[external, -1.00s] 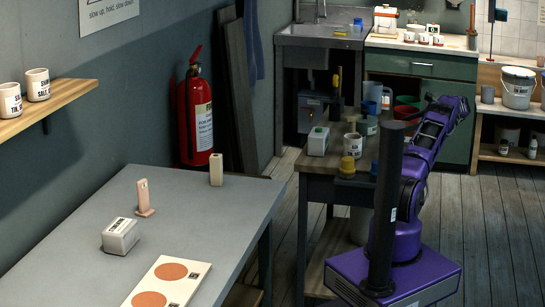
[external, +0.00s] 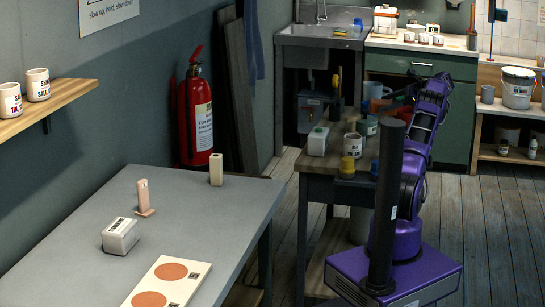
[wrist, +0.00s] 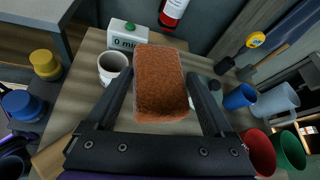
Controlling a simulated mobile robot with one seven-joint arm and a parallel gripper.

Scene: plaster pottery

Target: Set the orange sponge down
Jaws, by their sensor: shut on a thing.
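My gripper (wrist: 161,82) is shut on the orange sponge (wrist: 161,88), a rough brown-orange block held between the two dark fingers in the wrist view. It is over the wooden-topped bench (wrist: 88,92); I cannot tell the gap below the sponge. The sponge hides part of the bench top. In the external view my arm reaches over the right side of the same bench (external: 318,166), and I cannot make out the sponge there.
A white cup (wrist: 113,66) and a white bottle (wrist: 127,34) stand left of the sponge. A yellow-topped item (wrist: 44,63) and a blue one (wrist: 20,104) are farther left. A blue cup (wrist: 240,97), a jug (wrist: 278,102), a red cup (wrist: 259,152) and a green cup (wrist: 290,150) stand right.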

